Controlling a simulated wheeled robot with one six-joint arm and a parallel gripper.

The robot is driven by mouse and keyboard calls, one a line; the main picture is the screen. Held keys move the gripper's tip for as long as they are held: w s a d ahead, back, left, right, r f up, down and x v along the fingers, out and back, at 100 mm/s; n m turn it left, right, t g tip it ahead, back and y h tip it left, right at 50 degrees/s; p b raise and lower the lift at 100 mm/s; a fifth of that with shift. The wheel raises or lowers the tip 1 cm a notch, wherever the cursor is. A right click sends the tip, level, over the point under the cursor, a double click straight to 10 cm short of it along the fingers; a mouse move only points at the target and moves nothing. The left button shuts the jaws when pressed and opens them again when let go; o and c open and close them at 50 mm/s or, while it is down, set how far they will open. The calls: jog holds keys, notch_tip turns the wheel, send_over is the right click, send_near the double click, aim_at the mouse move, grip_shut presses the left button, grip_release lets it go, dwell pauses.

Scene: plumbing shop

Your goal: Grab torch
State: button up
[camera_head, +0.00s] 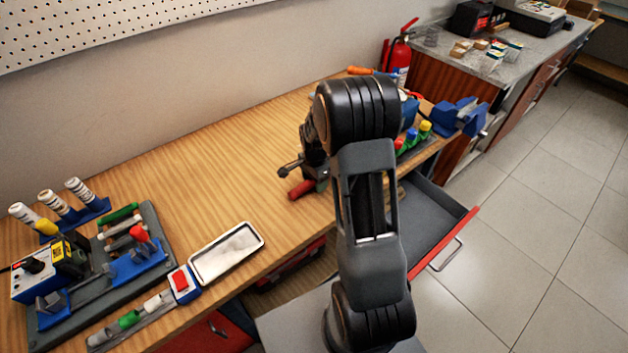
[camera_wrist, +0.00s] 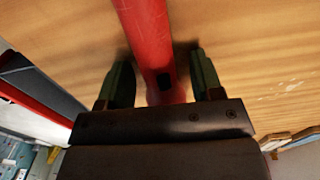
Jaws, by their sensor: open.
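A red cylinder, which looks like the torch (camera_wrist: 147,35), runs between the two fingers of my gripper (camera_wrist: 160,80) in the wrist view. My gripper is open, with one finger on each side of it and a gap showing at both sides. A dark square mark, perhaps a switch, shows on the red body near the palm. In the head view the torch's red end (camera_head: 301,189) shows on the wooden bench. The rest of it is hidden behind my arm and gripper.
The wooden bench (camera_head: 215,155) is clear left of the torch. A white tray (camera_head: 228,252) lies at its front edge. An open drawer (camera_head: 432,222) juts out at right. A blue vise (camera_head: 460,117) stands at the bench's right end. A soldering-type station (camera_head: 40,268) is at far left.

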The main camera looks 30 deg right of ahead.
jog(key=c, duration=1)
jog(key=shift+c, duration=0.4)
jog(key=shift+r, duration=0.15)
